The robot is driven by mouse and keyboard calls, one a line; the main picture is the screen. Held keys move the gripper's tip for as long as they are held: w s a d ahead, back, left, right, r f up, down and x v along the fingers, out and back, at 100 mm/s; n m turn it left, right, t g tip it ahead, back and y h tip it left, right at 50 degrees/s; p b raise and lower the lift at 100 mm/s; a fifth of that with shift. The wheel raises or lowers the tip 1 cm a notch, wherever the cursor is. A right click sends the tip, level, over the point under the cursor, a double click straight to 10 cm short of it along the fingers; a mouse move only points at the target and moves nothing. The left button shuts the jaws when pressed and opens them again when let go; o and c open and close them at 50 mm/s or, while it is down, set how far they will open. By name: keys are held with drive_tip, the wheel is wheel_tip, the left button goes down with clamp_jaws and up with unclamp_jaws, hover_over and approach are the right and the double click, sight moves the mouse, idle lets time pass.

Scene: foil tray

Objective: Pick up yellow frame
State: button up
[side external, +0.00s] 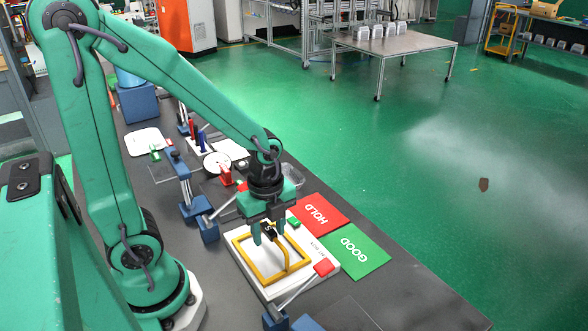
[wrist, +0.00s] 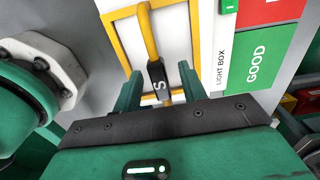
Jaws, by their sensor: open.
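The yellow frame (side external: 258,276) lies on the white light box (side external: 326,261) in the side view. A yellow bar with a black block marked S runs across or above its middle. In the wrist view the frame (wrist: 118,15) shows at the top, and the black block (wrist: 157,78) sits between my fingers. My gripper (side external: 268,238) points down over the far part of the frame. In the wrist view my gripper (wrist: 158,85) is open, one finger on each side of the black block, with gaps visible. I cannot tell whether the fingertips touch the light box.
A red HOLD card (side external: 318,214) and a green GOOD card (side external: 351,251) lie right of the light box. A red-tipped clamp (side external: 323,268) reaches over its near right corner. Blue clamp stands (side external: 208,229) are at the left.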

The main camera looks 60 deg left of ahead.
sight(269, 227)
idle(0.3)
clamp_jaws()
drive_tip(key=shift+r, duration=0.1)
drive_tip(key=shift+r, duration=1.05)
wheel_tip(269, 227, up, 2)
drive_tip(key=s+d+r, duration=0.6)
drive_tip(key=d, duration=0.4)
drive_tip(key=shift+r, duration=0.35)
drive_tip(key=shift+s, duration=0.1)
